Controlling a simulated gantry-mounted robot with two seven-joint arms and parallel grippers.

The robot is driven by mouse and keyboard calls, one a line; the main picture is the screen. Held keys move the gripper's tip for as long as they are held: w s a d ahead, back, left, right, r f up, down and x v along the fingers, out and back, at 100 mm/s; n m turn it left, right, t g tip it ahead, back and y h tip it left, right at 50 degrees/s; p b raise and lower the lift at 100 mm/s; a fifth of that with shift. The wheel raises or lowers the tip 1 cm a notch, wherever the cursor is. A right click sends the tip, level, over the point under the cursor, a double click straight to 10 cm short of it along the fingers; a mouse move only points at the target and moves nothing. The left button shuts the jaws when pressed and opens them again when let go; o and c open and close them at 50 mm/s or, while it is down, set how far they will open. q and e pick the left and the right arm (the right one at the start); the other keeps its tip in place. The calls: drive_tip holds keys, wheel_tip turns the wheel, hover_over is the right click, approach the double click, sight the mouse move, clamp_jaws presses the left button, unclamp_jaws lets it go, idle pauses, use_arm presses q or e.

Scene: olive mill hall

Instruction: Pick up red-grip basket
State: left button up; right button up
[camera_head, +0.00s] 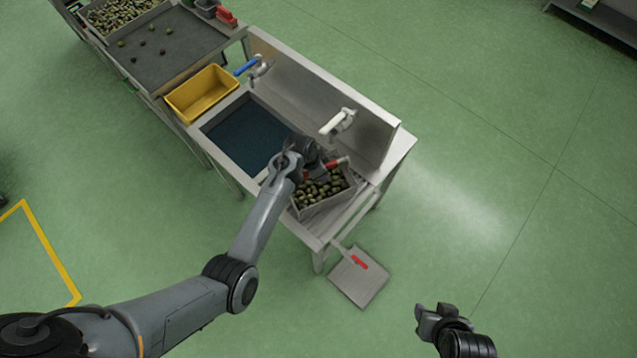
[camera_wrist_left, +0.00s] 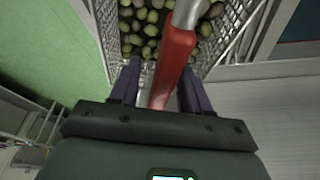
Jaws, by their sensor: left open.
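The red-grip basket (camera_head: 322,209) is a metal wire basket full of olives, standing on the drainboard at the right end of the sink bench. In the left wrist view, its mesh wall (camera_wrist_left: 237,38) and its red grip (camera_wrist_left: 174,62) fill the upper middle. My left gripper (camera_head: 325,165) is over the basket's far side. In the left wrist view, the two dark fingers of my left gripper (camera_wrist_left: 160,88) are apart, one on each side of the red grip. Contact cannot be told. My right gripper (camera_head: 437,318) hangs over the floor at the lower right, away from the basket.
The dark blue sink basin (camera_head: 240,135) lies left of the basket, with a white-handled tap (camera_head: 338,122) behind. A yellow tub (camera_head: 201,92) stands at the bench's left. A grey panel with a red mark (camera_head: 358,277) is low beside the bench. Green floor is open to the right.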

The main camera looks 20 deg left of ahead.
use_arm(q)
clamp_jaws()
drive_tip(key=shift+r, duration=0.2)
idle(0.6)
